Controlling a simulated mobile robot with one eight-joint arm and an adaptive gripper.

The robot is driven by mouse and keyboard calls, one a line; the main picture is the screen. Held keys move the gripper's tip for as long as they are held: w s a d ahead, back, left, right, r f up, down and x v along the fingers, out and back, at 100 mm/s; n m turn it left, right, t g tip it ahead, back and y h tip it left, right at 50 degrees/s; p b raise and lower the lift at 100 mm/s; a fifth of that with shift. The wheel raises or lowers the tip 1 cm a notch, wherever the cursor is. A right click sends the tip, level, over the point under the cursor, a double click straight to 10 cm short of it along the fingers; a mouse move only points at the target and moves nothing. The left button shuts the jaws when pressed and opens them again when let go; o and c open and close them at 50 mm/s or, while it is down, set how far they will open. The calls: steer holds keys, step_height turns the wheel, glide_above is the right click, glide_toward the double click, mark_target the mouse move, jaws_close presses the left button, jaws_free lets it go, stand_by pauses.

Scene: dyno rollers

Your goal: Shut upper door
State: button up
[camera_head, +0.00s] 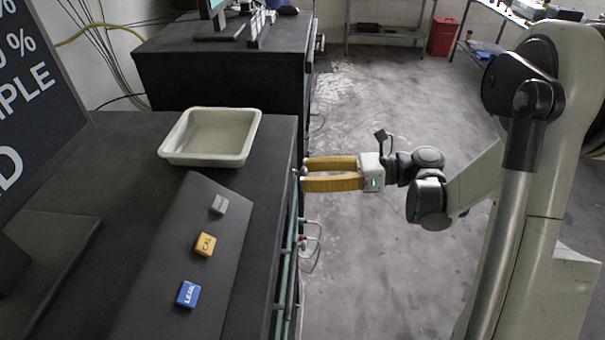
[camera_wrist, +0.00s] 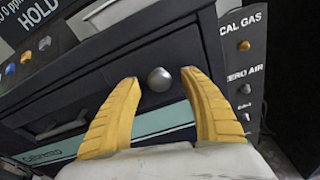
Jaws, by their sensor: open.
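A dark door panel (camera_wrist: 110,78) with a round silver knob (camera_wrist: 159,79) fills the middle of the wrist view, below the bench top's edge. I cannot tell from these views how far the panel stands open. My gripper (camera_head: 304,174) has two yellow fingers at the bench's front side in the head view. In the wrist view my gripper (camera_wrist: 160,80) is open, with one finger on each side of the knob and visible gaps between. The door's face is hidden from the head view by the bench top.
A pale tray (camera_head: 175,157) and a sloped panel with grey, yellow and blue buttons (camera_head: 204,244) are on the black bench (camera_head: 130,140).

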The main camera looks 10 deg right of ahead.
steer(key=v, duration=1)
steer(key=shift+d, duration=0.3)
steer(key=shift+a, duration=0.1)
steer(key=s+a+n+h, duration=0.4)
steer(key=a+n+h, duration=0.2)
steer(key=n+h, duration=0.1)
steer(key=s+d+n+t+h, duration=0.4)
steer(key=s+d+n+h, duration=0.3)
steer(key=n, duration=0.8)
steer(key=shift+s+n+h, duration=0.3)
steer(key=shift+s+h, duration=0.85)
steer(key=shift+h, duration=0.05)
